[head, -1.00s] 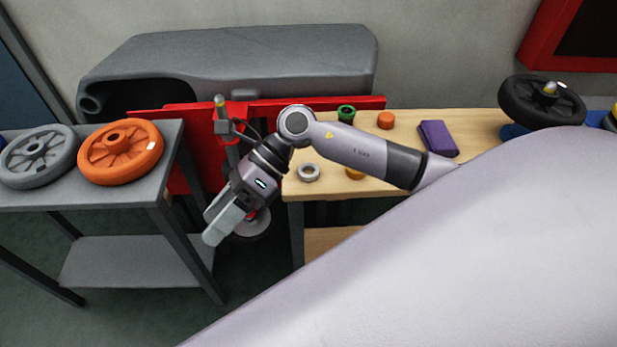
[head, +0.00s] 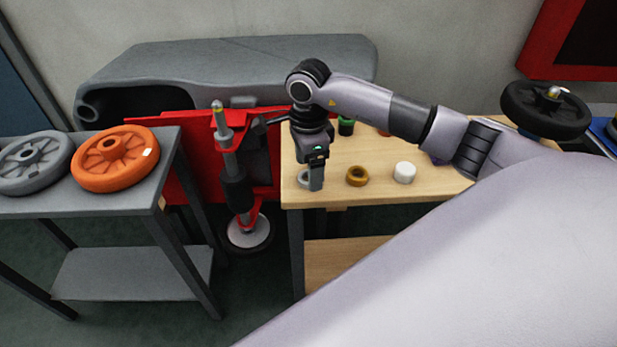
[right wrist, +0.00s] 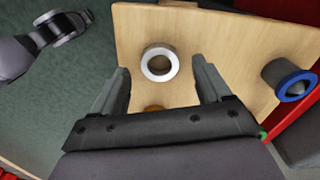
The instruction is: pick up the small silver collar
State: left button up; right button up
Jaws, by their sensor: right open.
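The small silver collar (head: 302,181) lies flat near the front left corner of the wooden bench, partly hidden behind my right gripper (head: 315,183) in the head view. In the right wrist view the collar (right wrist: 147,68) is a pale ring in full sight, near the bench edge. My right gripper (right wrist: 162,72) is open and points down, with the collar showing between and just beyond its fingertips. Nothing is held. I cannot tell the exact height of the fingers above the bench.
A brass ring (head: 357,184) and a white cylinder (head: 404,173) stand to the right on the wooden bench (head: 440,190). A green part (head: 346,127) is behind the gripper. A red-and-black strut assembly (head: 235,190) stands just left. A blue-rimmed part (right wrist: 296,86) shows in the wrist view.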

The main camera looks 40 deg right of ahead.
jog(key=shift+f, duration=0.8)
jog(key=shift+a, duration=0.1)
jog(key=c, duration=1.2)
jog(key=shift+r, duration=0.2)
